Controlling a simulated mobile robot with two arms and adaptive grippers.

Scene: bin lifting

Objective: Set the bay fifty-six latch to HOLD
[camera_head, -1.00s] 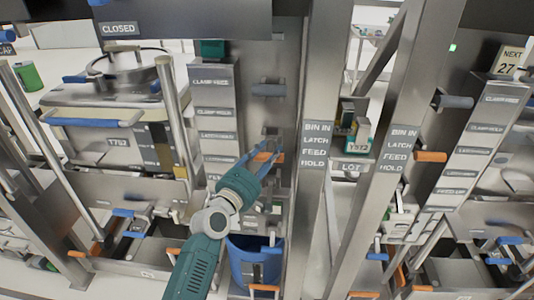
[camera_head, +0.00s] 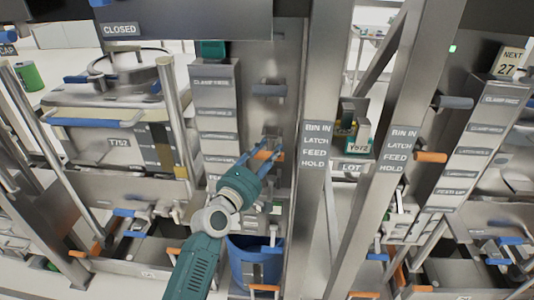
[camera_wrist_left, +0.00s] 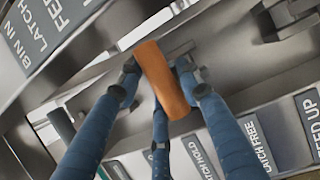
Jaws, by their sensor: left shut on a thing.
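My left gripper (camera_head: 263,157) is in front of the metal post left of the BIN IN / LATCH / FEED / HOLD sign (camera_head: 314,146). Its blue fingers are shut on an orange latch handle (camera_head: 266,155). In the left wrist view the fingers are around the orange handle (camera_wrist_left: 166,80), which sits slightly tilted in front of a metal plate. Label plates reading LATCH FREE (camera_wrist_left: 259,143) and a partly hidden HOLD (camera_wrist_left: 195,155) lie beside it. No number fifty-six is readable. My right gripper is not in view.
A grey handle (camera_head: 269,90) sits above on the same post. A blue bin (camera_head: 242,262) stands below my arm. A second orange handle (camera_head: 431,157) is on the right-hand bay. Steel posts close in the space right of my gripper.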

